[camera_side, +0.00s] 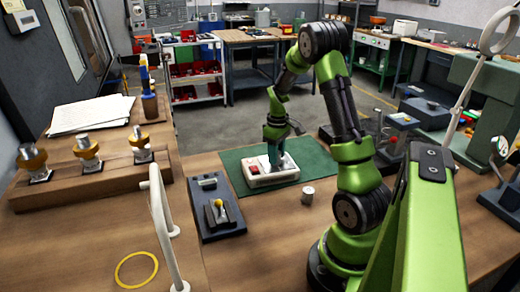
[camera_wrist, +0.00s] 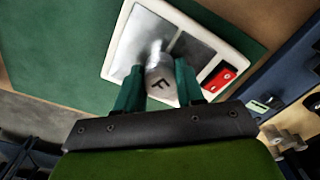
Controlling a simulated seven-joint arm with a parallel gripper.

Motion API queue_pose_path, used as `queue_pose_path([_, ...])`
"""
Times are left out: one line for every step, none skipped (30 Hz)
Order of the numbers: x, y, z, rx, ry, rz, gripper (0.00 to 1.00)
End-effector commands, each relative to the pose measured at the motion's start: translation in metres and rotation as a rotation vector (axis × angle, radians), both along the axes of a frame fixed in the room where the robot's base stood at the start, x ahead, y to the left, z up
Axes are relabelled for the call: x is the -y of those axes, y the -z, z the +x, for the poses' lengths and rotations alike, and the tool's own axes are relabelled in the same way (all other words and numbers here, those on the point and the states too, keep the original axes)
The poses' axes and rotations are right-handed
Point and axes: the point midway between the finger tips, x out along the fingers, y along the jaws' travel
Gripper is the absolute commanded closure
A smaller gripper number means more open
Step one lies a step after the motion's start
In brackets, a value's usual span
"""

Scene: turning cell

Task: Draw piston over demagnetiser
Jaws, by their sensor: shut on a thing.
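The piston (camera_wrist: 161,84) is a grey metal cylinder marked with a letter F. My gripper (camera_wrist: 158,92) is shut on it, with one green finger on each side. The demagnetiser (camera_side: 256,180) is a white box with a red switch, lying on a green mat. In the wrist view the demagnetiser (camera_wrist: 232,50) shows grey metal plates behind the piston and its red rocker switch to the right. In the side view my gripper (camera_side: 274,163) points down at the top of the demagnetiser. I cannot tell whether the piston touches the plate.
A white curved handle (camera_side: 163,225) rises at the front left, near a yellow ring (camera_side: 136,268).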

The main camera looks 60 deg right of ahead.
Motion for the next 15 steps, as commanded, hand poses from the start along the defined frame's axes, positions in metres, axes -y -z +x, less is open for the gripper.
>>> queue_pose_path([0.0008,0.0013,-0.0018,-0.003,0.001,0.000,0.95])
queue_pose_path([0.0012,0.0013,-0.0021,-0.003,0.000,0.000,0.95])
queue_pose_path([0.0017,0.0014,-0.0027,-0.004,0.001,0.001,0.95])
queue_pose_path([0.0023,0.0014,-0.0034,-0.004,0.001,0.001,0.95])
queue_pose_path([0.0030,0.0014,-0.0041,-0.004,0.001,0.001,0.95])
queue_pose_path([0.0041,0.0013,-0.0053,-0.004,0.000,0.001,0.95])
queue_pose_path([0.0050,0.0013,-0.0063,-0.004,0.000,0.001,0.95])
queue_pose_path([0.0058,0.0012,-0.0072,-0.005,0.000,0.001,0.95])
queue_pose_path([0.0069,0.0011,-0.0084,-0.005,0.000,0.001,0.95])
queue_pose_path([0.0078,0.0010,-0.0093,-0.005,0.001,0.001,0.95])
queue_pose_path([0.0084,0.0010,-0.0100,-0.005,0.001,0.001,0.95])
queue_pose_path([0.0090,0.0009,-0.0106,-0.005,0.001,0.001,0.95])
queue_pose_path([0.0094,0.0009,-0.0109,-0.005,0.001,0.001,0.95])
queue_pose_path([0.0096,0.0008,-0.0112,-0.005,0.001,0.001,0.95])
queue_pose_path([0.0100,0.0008,-0.0115,-0.005,0.001,0.001,0.95])
